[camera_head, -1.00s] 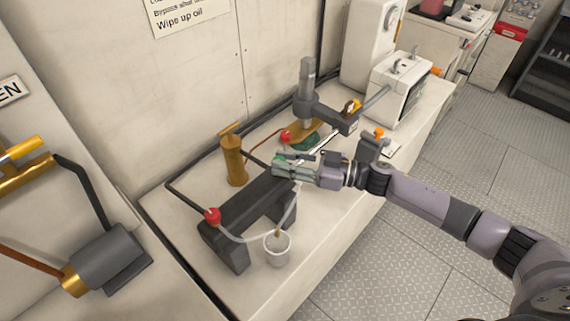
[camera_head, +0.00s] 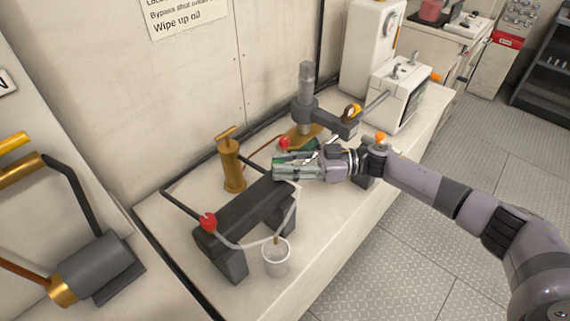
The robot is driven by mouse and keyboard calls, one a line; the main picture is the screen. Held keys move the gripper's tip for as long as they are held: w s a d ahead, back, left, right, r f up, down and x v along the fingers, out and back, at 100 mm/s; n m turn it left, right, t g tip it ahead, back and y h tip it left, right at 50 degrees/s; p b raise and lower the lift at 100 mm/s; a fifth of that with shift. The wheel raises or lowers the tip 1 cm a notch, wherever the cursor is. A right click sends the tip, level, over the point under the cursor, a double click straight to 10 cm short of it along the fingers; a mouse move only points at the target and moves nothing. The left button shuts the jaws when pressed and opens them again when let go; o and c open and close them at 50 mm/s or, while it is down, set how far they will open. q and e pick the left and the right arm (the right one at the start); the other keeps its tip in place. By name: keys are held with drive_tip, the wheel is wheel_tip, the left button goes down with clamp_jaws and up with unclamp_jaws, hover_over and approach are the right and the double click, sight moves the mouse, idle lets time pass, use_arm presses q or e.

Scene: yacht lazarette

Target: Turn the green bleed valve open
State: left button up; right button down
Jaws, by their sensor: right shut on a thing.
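My right gripper (camera_head: 285,169) reaches in from the right, its fingers at the far right end of the dark grey block (camera_head: 240,212) on the white bench. It is shut on the green bleed valve (camera_head: 276,161). Only a small green bit of the valve shows at the fingertips; the rest is hidden by the fingers, so its turn angle cannot be told. My left gripper is not in view.
A red knob (camera_head: 208,222) sits at the block's left end, and another red knob (camera_head: 283,143) is behind my gripper. A clear cup (camera_head: 276,260) with a hose stands in front. A brass pump (camera_head: 231,165) stands behind the block.

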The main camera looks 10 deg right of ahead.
drive_tip(key=c, duration=1.3)
unclamp_jaws()
drive_tip(key=s+d, duration=0.2)
drive_tip(key=d, duration=0.9)
drive_tip(key=shift+d, duration=0.4)
drive_tip(key=shift+s, duration=0.1)
